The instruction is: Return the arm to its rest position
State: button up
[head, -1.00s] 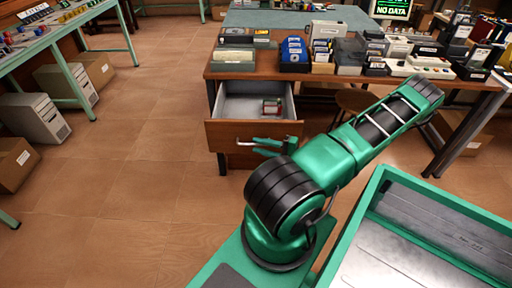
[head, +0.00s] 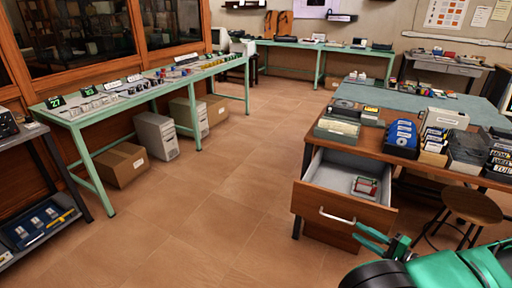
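My gripper (head: 362,233) shows at the lower right of the head view, at the end of my green arm (head: 462,270). Its two green fingers are spread apart, and I see nothing between them. In the picture it overlaps the right part of the front of an open wooden drawer (head: 335,205), close to the metal handle (head: 336,216). I cannot tell whether it touches the drawer. Most of my arm lies outside the lower right edge of the view.
The drawer sticks out from a wooden desk (head: 379,148) and holds a small red and clear item (head: 364,186). A stool (head: 471,207) stands at the right. Green tables (head: 66,113) line the left, with boxes beneath. The floor (head: 215,215) between is clear.

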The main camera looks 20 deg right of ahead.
jog(key=a+r+n+g+y, duration=0.3)
jog(key=a+r+n+g, duration=0.2)
jog(key=a+n+g, duration=0.55)
jog(key=s+a+r+g+h, duration=0.2)
jog(key=s+a+r, duration=0.1)
jog(key=r, duration=0.5)
jog(key=s+a+r+g+h, duration=0.1)
jog(key=s+a+r+h, duration=0.1)
jog(key=r, duration=0.6)
jog(key=s+a+r+g+h, duration=0.2)
jog(key=s+r, duration=0.3)
jog(key=r, duration=0.3)
jog(key=shift+s+a+g+h, duration=0.25)
jog(key=shift+a+g+h, duration=0.1)
jog(key=shift+a+h, duration=0.55)
jog(key=shift+w+f, duration=0.3)
jog(key=shift+w, duration=0.35)
